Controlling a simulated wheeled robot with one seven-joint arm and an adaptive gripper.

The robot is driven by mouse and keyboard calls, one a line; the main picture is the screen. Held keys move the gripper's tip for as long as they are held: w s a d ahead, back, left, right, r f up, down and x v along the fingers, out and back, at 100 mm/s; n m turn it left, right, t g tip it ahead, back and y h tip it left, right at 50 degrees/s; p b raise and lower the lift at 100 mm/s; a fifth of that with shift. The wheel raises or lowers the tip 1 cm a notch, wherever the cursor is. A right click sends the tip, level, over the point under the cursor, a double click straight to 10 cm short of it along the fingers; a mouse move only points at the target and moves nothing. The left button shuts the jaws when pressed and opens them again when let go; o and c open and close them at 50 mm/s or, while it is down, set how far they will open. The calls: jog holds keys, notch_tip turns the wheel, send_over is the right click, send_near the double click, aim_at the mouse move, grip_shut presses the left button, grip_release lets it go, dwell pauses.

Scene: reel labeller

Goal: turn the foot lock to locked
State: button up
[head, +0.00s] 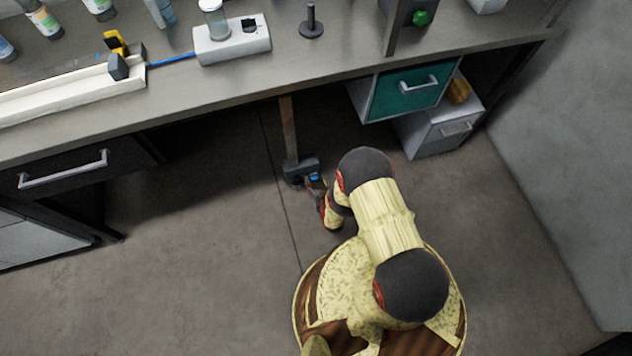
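What looks like the foot lock (300,166) is a small dark grey block at the bottom of a brown post, low under the bench. A small blue part (314,177) shows at its front right. My gripper (312,186) is right at the front of the block, by the blue part. My arm comes from the lower right and partly hides the gripper. The fingers are small and dark here, so I cannot tell whether they are open or shut, or whether they touch the lock. The lock's setting cannot be read.
The bench top (215,88) overhangs the lock. A teal drawer (398,103) and a grey drawer unit (432,142) stand to the right, a dark drawer with a handle (65,172) to the left. The floor (180,270) is clear at the lower left.

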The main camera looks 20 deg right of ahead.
jog(key=shift+c, duration=1.2)
jog(key=c, duration=0.7)
jog(key=shift+c, duration=0.6)
jog(key=shift+d+m, duration=0.1)
jog(key=shift+m, duration=0.2)
jog(key=shift+d+m+y, duration=0.2)
jog(key=shift+m+y, duration=0.4)
jog(key=m, duration=0.1)
jog(key=m+y, duration=0.2)
jog(key=shift+d+f, duration=0.2)
jog(key=shift+d, duration=0.05)
jog(key=m, duration=0.1)
jog(key=m+y, duration=0.1)
jog(key=m+t, duration=0.1)
jog(key=shift+d+f+y, duration=0.2)
jog(key=shift+f+y, duration=0.05)
jog(key=shift+y, duration=0.15)
jog(key=shift+f+m+t+y, duration=0.15)
jog(key=shift+m+t+y, duration=0.4)
jog(key=shift+m, duration=0.85)
jog(key=shift+d, duration=0.1)
